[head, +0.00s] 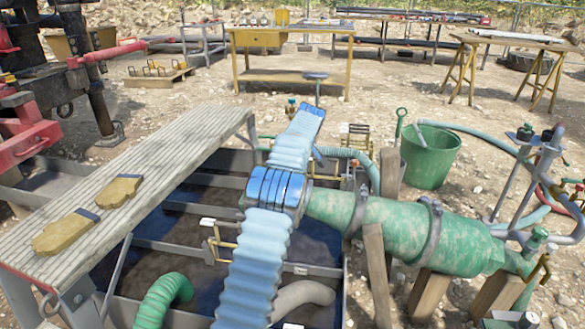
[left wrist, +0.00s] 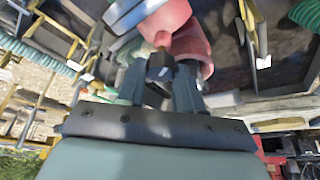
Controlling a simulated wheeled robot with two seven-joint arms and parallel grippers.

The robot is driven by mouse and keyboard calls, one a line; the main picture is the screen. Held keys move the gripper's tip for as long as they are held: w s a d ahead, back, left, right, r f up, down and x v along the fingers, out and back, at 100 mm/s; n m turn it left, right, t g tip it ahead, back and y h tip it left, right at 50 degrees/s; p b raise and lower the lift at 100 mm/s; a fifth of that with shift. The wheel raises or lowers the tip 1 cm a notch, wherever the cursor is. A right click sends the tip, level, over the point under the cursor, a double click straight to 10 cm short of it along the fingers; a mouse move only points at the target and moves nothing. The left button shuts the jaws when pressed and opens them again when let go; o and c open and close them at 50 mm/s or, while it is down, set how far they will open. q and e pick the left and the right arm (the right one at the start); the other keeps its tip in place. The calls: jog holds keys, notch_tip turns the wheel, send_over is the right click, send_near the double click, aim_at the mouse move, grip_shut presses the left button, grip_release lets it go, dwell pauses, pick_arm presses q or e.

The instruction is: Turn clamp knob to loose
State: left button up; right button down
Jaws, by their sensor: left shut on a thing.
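In the left wrist view my left gripper (left wrist: 159,82) is shut on a small dark block-like part (left wrist: 160,66), which sits between its fingers and looks like the clamp knob. A red cylindrical part (left wrist: 187,30) is right beside it. The knob's marking and turn position are too small to tell. In the head view I cannot make out the left gripper's fingers or the knob. My right gripper shows in neither view.
A green pipe assembly (head: 466,236) lies beside the tank at right, with a green bucket (head: 432,158) behind it. A ribbed plank (head: 165,157) at left holds gloves (head: 64,231). A green hose (head: 160,298) enters the tank in front.

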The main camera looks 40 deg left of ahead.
pick_arm(q)
jog(key=o, duration=1)
jog(key=shift+o, duration=0.2)
jog(key=shift+r, duration=0.1)
jog(key=v, duration=1.3)
jog(key=shift+d+r, duration=0.2)
jog(key=shift+r, duration=0.05)
jog(key=shift+s, duration=0.15)
